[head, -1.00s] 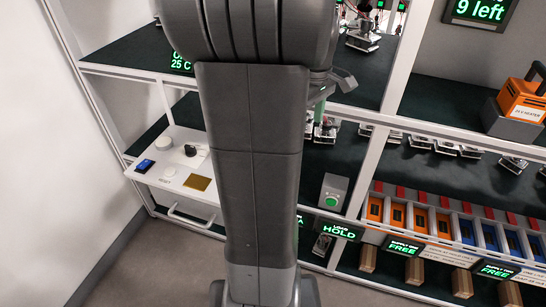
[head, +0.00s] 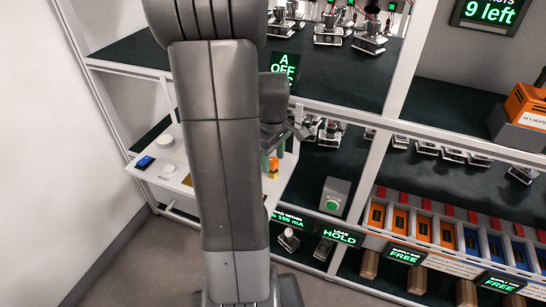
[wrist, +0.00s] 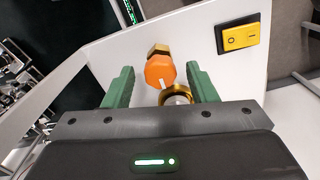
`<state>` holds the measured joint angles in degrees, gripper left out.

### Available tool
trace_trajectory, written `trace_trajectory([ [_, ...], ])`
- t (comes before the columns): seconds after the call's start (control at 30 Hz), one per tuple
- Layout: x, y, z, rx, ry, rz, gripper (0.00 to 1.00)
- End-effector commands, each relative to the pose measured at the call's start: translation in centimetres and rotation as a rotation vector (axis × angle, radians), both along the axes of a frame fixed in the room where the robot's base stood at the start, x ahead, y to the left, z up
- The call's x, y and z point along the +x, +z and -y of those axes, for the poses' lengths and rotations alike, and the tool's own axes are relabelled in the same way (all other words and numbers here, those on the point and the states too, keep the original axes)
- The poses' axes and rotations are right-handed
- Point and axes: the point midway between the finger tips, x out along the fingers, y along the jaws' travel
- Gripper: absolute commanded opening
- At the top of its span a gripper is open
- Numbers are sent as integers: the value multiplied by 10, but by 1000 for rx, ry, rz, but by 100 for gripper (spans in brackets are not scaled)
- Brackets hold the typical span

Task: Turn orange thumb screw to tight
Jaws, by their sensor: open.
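The orange thumb screw (wrist: 160,71) shows in the wrist view, with a pale mark on its lower edge. A brass hex piece (wrist: 159,49) is just beyond it and a round brass fitting (wrist: 177,95) is just nearer. In the head view the orange screw (head: 273,164) is small, at the white panel's right part. My gripper (wrist: 160,80) is open, its two green fingers on either side of the screw with gaps, not visibly touching it.
A yellow rocker switch (wrist: 240,37) sits on the white panel, right of the screw. The panel (head: 160,172) also bears a blue item (head: 145,162) and a white knob (head: 166,140). Shelves with small devices stand to the right. A grey box with a green button (head: 334,197) is nearby.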

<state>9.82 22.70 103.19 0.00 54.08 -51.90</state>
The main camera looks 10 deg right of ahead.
Motion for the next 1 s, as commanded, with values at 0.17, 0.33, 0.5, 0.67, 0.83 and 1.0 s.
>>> trace_trajectory([
  [0.17, 0, 0, 0, 0, 0, 0, 52],
  [0.33, 0, 0, 0, 0, 0, 0, 28],
  [0.5, 0, 0, 0, 0, 0, 0, 7],
  [0.67, 0, 0, 0, 0, -11, 0, 7],
  [0.83, 0, 0, 0, 0, -62, 0, 7],
  [1.0, 0, 0, 0, 0, -168, 0, 7],
])
